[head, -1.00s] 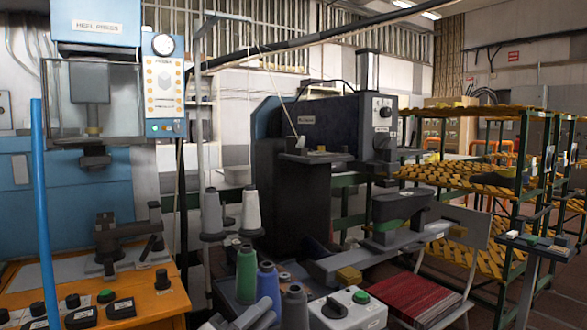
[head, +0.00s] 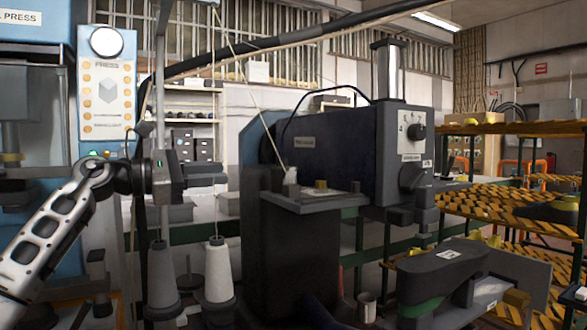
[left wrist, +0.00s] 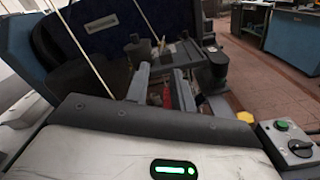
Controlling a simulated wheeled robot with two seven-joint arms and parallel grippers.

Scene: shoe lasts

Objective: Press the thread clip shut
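The thread clip appears to be the small pale piece (head: 291,182) at the left end of the machine's grey ledge (head: 318,203). A thread slants down to it from above. It is too small to tell whether it is open or shut. My left gripper (head: 222,176) is in the air left of the ledge, its fingers pointing right, apart from the clip. In the left wrist view, its fingers (left wrist: 178,92) look spread, with nothing clearly held between them. I cannot make out the clip in that view. My right gripper is not in view.
The dark sewing machine (head: 340,150) fills the middle. Thread cones, one grey (head: 161,275) and one white (head: 218,272), stand below my gripper. A blue press (head: 35,110) is at the left, and striped shelves (head: 500,200) are at the right.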

